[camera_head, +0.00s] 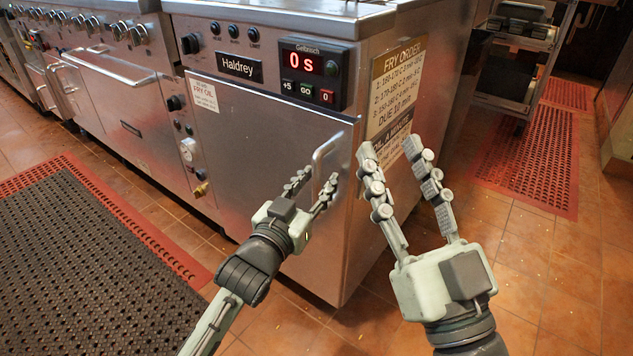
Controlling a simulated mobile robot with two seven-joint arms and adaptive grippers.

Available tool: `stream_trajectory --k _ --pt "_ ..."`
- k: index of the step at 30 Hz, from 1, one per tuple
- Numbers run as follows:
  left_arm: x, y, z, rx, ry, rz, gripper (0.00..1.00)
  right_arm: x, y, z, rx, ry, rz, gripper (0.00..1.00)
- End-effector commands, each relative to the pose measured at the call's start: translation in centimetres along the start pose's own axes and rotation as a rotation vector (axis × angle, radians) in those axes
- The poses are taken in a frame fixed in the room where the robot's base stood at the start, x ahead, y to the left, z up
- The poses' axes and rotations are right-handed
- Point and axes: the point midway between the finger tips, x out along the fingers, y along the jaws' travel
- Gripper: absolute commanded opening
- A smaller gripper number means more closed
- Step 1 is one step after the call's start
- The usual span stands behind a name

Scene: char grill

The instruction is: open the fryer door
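The fryer door (245,150) is a flat steel panel on the front of the fryer, and it looks shut. Its upright bar handle (329,152) is near the door's right edge. My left gripper (315,179) is open in front of the door, close to the handle. Its right finger overlaps the handle's lower part in the picture; I cannot tell whether it touches. My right gripper (392,152) is open and empty, with its fingers pointing up, in front of the fryer's right side.
A panel with a red "0 s" display (303,63) sits above the door. Valves and a gauge (188,150) are left of it. Stoves (125,85) line the left. Dark mats (85,265) lie on the tiled floor. A rack (520,65) stands at the back right.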

Motion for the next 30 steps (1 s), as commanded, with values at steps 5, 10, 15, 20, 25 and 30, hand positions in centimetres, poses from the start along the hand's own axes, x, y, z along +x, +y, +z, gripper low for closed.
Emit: stream_trajectory --k 5,10,15,20,25,30 --pt "0.0 0.0 0.0 0.0 0.0 0.0 0.28 0.0 0.0 0.0 0.0 0.0 0.0 0.4" --pt "0.0 0.0 0.0 0.0 0.0 0.0 0.07 0.0 0.0 0.0 0.0 -0.001 0.0 0.4" --pt "-0.1 0.0 0.0 0.0 0.0 0.0 0.0 0.0 0.0 0.1 0.0 -0.002 0.0 0.4" --pt "-0.1 0.0 0.0 0.0 0.0 0.0 0.0 0.0 0.0 0.1 0.0 -0.003 0.001 0.4" --pt "-0.2 -0.1 0.0 0.001 -0.001 0.003 0.0 0.1 0.0 0.1 0.0 -0.005 0.001 0.4" --pt "-1.2 -0.4 -0.1 0.005 -0.002 0.027 0.0 0.1 -0.1 0.6 0.001 -0.053 -0.001 0.4"
